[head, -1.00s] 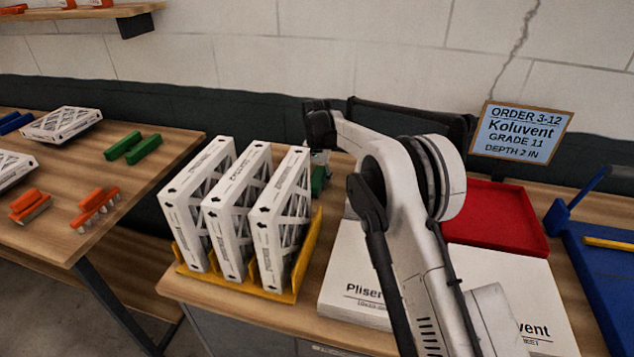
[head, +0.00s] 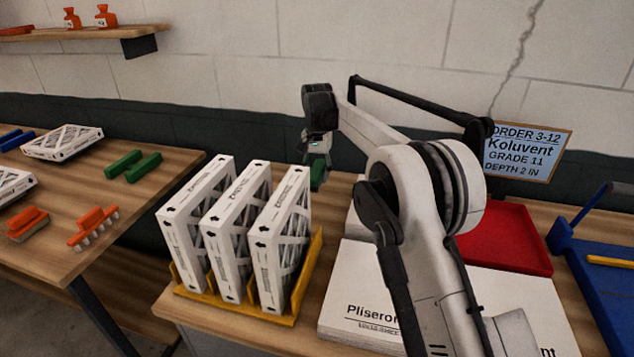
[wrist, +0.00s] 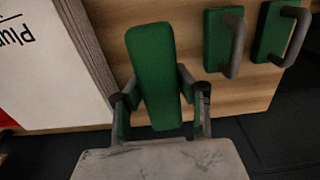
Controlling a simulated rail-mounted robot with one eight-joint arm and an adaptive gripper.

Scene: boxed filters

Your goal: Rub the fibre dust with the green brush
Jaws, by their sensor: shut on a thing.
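My gripper (head: 317,158) hangs over the back of the bench, just behind and right of the white boxed filters. It is shut on a green brush (wrist: 154,65), whose green block shows between the two fingers in the wrist view. In the head view only a small green part of the brush (head: 318,174) shows below the fingers. The brush's underside is hidden. I cannot make out any fibre dust in these frames.
Three boxed filters (head: 230,235) stand in a yellow rack (head: 318,250). A red tray (head: 505,240) and white boxes (head: 370,300) lie right. Two green blocks with grey handles (wrist: 222,40) lie beside the brush. An order sign (head: 525,150) stands behind.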

